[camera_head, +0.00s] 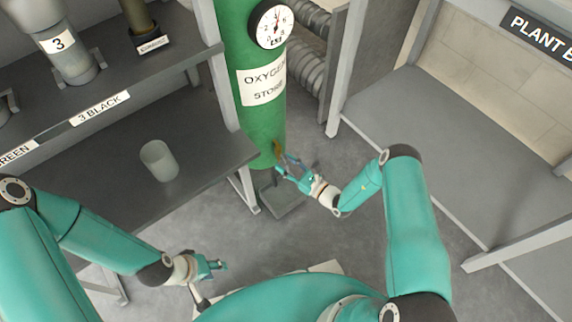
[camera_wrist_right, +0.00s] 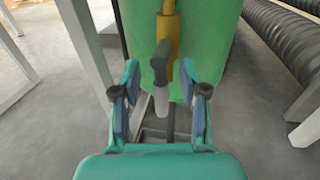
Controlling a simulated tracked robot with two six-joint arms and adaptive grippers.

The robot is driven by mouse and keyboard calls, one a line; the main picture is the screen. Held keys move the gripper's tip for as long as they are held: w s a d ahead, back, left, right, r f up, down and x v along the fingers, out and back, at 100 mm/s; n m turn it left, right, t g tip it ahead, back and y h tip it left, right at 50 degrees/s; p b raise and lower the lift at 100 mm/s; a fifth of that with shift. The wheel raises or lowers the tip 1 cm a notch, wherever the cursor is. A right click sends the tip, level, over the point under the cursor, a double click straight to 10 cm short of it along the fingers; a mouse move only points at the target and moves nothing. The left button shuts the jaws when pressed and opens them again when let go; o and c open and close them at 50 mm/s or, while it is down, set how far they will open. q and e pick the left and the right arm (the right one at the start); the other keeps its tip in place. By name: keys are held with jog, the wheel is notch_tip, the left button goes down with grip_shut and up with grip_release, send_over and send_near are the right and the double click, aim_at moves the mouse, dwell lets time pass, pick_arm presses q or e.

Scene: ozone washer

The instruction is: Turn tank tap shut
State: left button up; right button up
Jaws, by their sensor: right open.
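The green oxygen tank (camera_head: 262,125) stands upright at the centre of the head view and fills the upper middle of the right wrist view (camera_wrist_right: 205,40). Its brass tap (camera_head: 277,147) is low on its side. In the right wrist view, the brass tap body (camera_wrist_right: 168,35) carries a grey lever (camera_wrist_right: 160,78) that points down and towards me. My right gripper (camera_head: 284,167) is at the tap. Its open fingers (camera_wrist_right: 160,95) are on either side of the lever's end, with visible gaps. My left gripper (camera_head: 218,266) is empty at lower left; its jaw opening is unclear.
A grey shelf (camera_head: 85,205) with a translucent cup (camera_head: 159,160) stands left of the tank. A gauge (camera_head: 271,25) is on the tank. Corrugated hoses (camera_wrist_right: 285,40) are behind it. A grey bench (camera_head: 450,150) is on the right.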

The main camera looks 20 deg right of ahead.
grip_shut()
